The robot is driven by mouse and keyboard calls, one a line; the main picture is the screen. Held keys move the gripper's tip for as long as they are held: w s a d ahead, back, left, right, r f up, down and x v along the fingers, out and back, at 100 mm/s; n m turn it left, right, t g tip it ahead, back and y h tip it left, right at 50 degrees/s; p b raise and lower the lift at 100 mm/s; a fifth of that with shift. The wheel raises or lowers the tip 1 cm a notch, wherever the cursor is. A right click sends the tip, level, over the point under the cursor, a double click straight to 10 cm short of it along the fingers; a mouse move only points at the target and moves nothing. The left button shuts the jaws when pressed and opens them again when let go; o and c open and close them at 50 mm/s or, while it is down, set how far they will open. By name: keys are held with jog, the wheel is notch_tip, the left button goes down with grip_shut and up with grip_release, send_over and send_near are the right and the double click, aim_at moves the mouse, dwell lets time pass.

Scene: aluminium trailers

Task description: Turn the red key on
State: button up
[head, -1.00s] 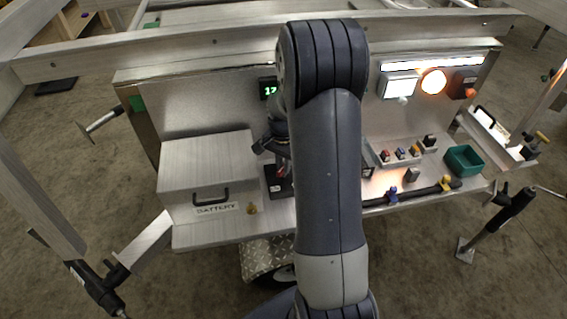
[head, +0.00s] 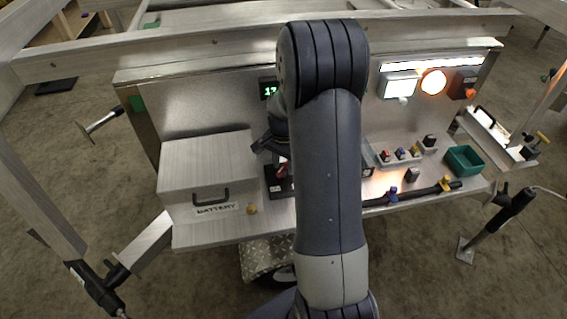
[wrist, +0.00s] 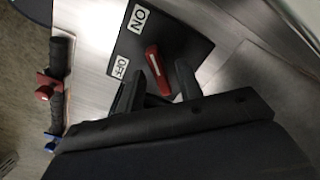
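The red key (wrist: 157,70) sits on a black plate (wrist: 185,45) that carries an ON label (wrist: 138,19) and an OFF label (wrist: 120,66). In the wrist view the key is a long red handle with a pale stripe, lying aslant. My gripper (wrist: 160,72) is open, with one dark finger on each side of the key's near end. Gaps show between key and fingers; contact cannot be told. In the head view the key (head: 283,170) and plate (head: 274,190) are partly hidden by my gripper and arm.
A metal battery box (head: 205,170) stands left of the plate. To the right are small coloured switches (head: 401,154), a black cable (head: 415,194) and a green tray (head: 464,160). A lit panel with an orange lamp (head: 433,82) and a green display (head: 268,89) rise behind.

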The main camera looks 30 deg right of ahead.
aim_at(284, 167)
notch_tip(284, 167, up, 11)
jog(key=shift+p, duration=0.35)
jog(key=shift+f, duration=0.15)
notch_tip(284, 167, down, 11)
jog(key=shift+b, duration=0.35)
dwell(0.4)
jog(key=shift+r, duration=0.25)
